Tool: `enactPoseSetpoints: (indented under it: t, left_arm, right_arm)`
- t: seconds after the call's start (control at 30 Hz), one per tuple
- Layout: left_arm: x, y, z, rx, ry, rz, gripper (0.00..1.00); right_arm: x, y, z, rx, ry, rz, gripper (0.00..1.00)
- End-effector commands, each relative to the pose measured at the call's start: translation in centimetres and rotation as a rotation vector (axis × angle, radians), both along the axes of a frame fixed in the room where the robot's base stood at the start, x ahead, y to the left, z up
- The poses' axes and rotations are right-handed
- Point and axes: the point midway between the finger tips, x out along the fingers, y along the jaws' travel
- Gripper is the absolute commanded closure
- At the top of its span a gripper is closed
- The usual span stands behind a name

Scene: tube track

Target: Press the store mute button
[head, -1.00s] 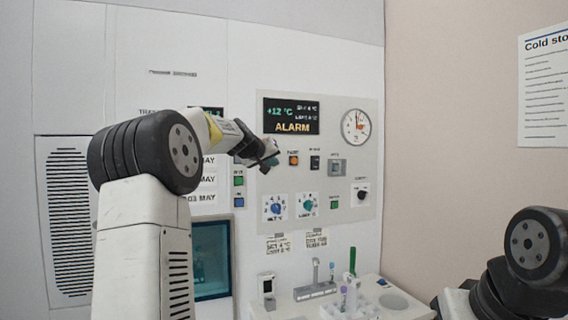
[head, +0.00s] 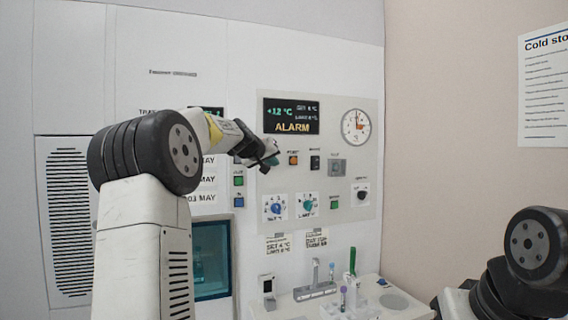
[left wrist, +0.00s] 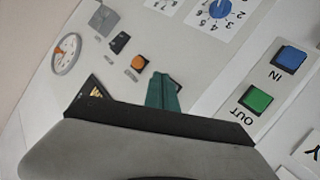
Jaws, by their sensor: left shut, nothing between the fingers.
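The store control panel (head: 330,225) is on the white wall unit, with a lit display (head: 291,116) reading +12 °C and ALARM. Below the display is a small orange button (head: 293,160), also in the left wrist view (left wrist: 138,62); its label is too small to read surely. Beside it are a black switch (head: 315,163) and a grey square control (head: 337,167). My left gripper (head: 270,162) is shut and empty, just left of the orange button. Its green-tipped fingers (left wrist: 163,92) show close to the orange button in the left wrist view. My right gripper is out of view.
Green (head: 238,181) and blue (head: 239,202) OUT and IN buttons sit left of the panel. Two dials (head: 276,208) and a black knob (head: 362,195) are lower. A shelf (head: 395,301) with tubes stands below.

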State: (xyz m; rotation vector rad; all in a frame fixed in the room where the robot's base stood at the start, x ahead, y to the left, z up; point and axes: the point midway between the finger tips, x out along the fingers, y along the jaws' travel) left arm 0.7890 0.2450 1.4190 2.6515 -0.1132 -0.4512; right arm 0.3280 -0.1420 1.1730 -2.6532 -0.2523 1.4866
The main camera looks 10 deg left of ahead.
Motion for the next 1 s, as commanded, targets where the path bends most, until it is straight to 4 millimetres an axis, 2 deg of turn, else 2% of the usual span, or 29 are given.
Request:
enactPoseSetpoints:
  t: [1.0]
  left_arm:
    - [0.84, 0.58, 0.03, 0.000, 0.000, 0.000, 1.00]
  right_arm:
    - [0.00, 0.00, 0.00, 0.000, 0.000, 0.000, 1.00]
